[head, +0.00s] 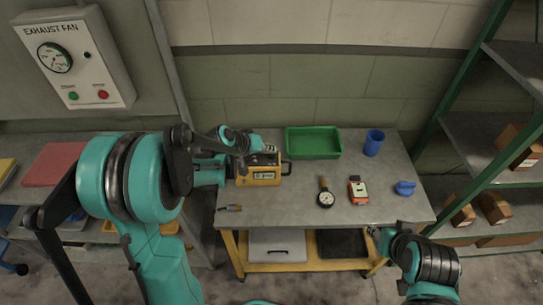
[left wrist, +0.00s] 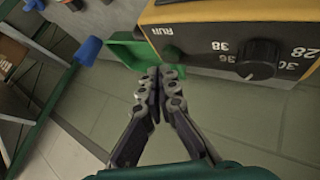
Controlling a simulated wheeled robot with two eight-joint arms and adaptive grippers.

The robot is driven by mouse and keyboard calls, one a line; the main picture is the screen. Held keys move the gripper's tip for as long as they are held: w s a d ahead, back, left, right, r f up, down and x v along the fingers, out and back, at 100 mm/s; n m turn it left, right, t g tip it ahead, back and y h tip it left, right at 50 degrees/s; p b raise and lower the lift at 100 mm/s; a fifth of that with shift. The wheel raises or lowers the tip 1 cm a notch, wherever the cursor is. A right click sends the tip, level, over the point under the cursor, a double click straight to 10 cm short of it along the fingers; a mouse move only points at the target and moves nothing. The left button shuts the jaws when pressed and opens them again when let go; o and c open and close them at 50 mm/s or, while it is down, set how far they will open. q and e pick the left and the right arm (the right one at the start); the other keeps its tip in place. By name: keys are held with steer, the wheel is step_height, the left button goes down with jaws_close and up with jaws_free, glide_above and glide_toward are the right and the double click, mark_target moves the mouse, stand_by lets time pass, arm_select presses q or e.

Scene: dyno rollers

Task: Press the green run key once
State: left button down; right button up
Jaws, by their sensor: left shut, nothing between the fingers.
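A yellow instrument box (head: 264,177) stands on the grey table at its back left. My left gripper (head: 243,166) is at the box in the head view.
A green tray (head: 313,154) and blue cup (head: 374,143) stand behind. A gauge (head: 326,195), orange meter (head: 357,190) and blue item (head: 404,188) lie on the table (head: 290,215). An exhaust fan panel (head: 84,75) hangs at upper left. Shelves (head: 490,140) stand right.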

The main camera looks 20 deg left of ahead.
mark_target(270, 157)
arm_select(q)
steer(key=shift+f+b, duration=0.45)
steer(key=shift+b, duration=0.05)
steer(key=shift+f+b, duration=0.35)
stand_by(0.5)
steer(key=shift+r, duration=0.15)
steer(key=shift+r+p, duration=0.6)
steer(key=shift+r, duration=0.1)
step_height(270, 157, up, 5)
steer(key=p, duration=0.3)
steer(key=shift+p, duration=0.35)
